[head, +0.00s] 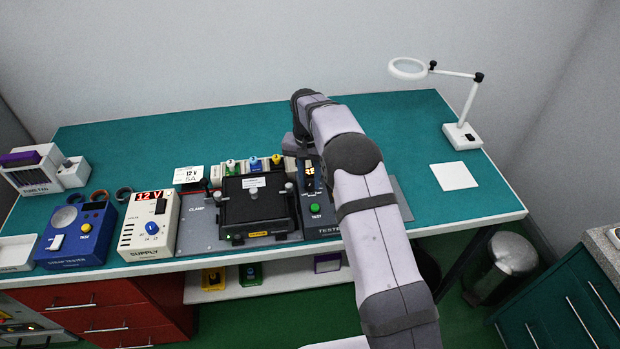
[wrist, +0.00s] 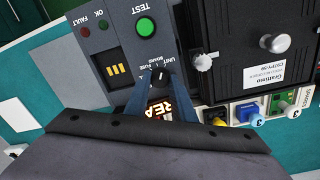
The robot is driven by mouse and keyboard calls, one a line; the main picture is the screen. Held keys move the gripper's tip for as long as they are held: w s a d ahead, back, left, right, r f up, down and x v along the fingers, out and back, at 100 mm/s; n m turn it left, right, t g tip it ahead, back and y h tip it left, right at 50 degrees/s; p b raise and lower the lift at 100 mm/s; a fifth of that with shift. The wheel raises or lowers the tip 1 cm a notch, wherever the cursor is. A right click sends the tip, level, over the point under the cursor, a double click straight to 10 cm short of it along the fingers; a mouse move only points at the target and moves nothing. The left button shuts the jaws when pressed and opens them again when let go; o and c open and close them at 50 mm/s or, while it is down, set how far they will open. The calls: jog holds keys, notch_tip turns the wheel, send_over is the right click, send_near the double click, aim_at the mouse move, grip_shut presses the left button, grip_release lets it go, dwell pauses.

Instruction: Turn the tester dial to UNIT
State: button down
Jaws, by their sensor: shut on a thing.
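The dark tester (head: 325,231) stands at the front of the bench, largely behind my arm in the head view. In the wrist view the tester (wrist: 122,52) appears upside down, with a green TEST button (wrist: 145,27) and FAULT and OK lamps. Its small black dial (wrist: 160,76) sits between the fingertips of my gripper (wrist: 160,80), which is shut on it. UNIT, FUSE and BOARD labels are printed by the dial. The dial's pointer is too small to read surely. A lit display shows partly between the fingers. In the head view my arm hides the dial.
A black clamp fixture (head: 258,207) stands directly left of the tester, with several coloured-knob parts (head: 253,163) behind it. The white 12 V supply (head: 150,224) and a blue tester box (head: 76,235) are farther left. The right side holds a magnifier lamp (head: 462,136) and white paper (head: 454,176).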

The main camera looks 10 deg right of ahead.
aim_at(310, 181)
jog(key=shift+m, duration=1.2)
jog(key=c, duration=1.5)
grip_release()
jog(key=shift+r, duration=0.15)
notch_tip(310, 181, up, 7)
jog(key=shift+w+a+b, duration=0.1)
jog(key=shift+b, duration=1)
jog(key=shift+r, duration=0.1)
